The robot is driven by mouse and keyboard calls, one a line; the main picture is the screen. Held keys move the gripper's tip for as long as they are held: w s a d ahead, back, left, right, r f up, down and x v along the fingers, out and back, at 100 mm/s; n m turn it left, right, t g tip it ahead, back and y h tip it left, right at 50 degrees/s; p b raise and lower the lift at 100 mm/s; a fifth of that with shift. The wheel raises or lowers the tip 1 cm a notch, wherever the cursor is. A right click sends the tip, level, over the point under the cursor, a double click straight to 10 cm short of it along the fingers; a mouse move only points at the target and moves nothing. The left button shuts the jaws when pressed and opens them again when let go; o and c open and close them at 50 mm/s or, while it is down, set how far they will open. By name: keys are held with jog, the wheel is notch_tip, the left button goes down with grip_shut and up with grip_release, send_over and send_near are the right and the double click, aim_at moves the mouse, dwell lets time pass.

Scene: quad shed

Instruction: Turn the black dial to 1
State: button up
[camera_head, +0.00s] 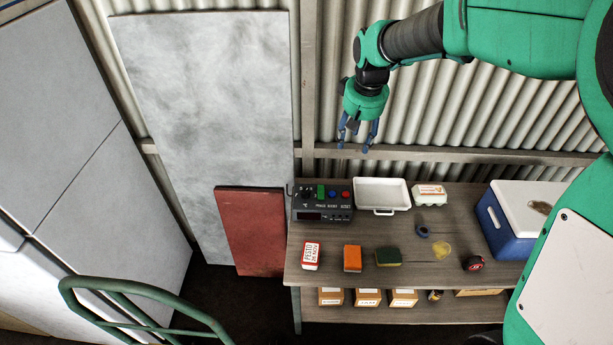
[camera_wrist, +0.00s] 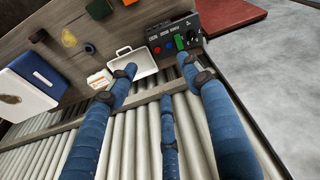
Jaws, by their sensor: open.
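A dark control box (camera_head: 322,214) stands at the back left of the wooden shelf. Its black dial (camera_head: 306,193) is at the top left of its face, beside a green switch, a blue button and a red button. The box also shows in the wrist view, with the dial (camera_wrist: 193,37) at its right end. The dial's pointer and numbers are too small to read. My gripper (camera_head: 358,143) is open and empty, with its blue fingers pointing down. It is above and behind the white tray, to the right of the box and apart from it.
The white tray (camera_head: 381,191) stands right of the box, with an egg carton (camera_head: 429,195) beyond it. A blue cooler (camera_head: 505,222) is at the right. Corrugated wall (camera_head: 450,110) runs behind.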

jog(key=w+a+f+n+g+p, duration=0.15)
jog(key=w+a+f+p, duration=0.25)
jog(key=w+a+f, duration=0.5)
jog(key=n+g+p, duration=0.1)
jog(key=n+p, duration=0.1)
jog(key=p, duration=0.1)
send_over(306, 191)
notch_tip(306, 191, down, 19)
jog(key=shift+w+a+r, duration=0.1)
jog(key=shift+w+r, duration=0.05)
jog(key=shift+f+p, duration=0.8)
jog(key=shift+f, duration=6.1)
jog(key=c, duration=1.2)
jog(key=shift+o, duration=0.2)
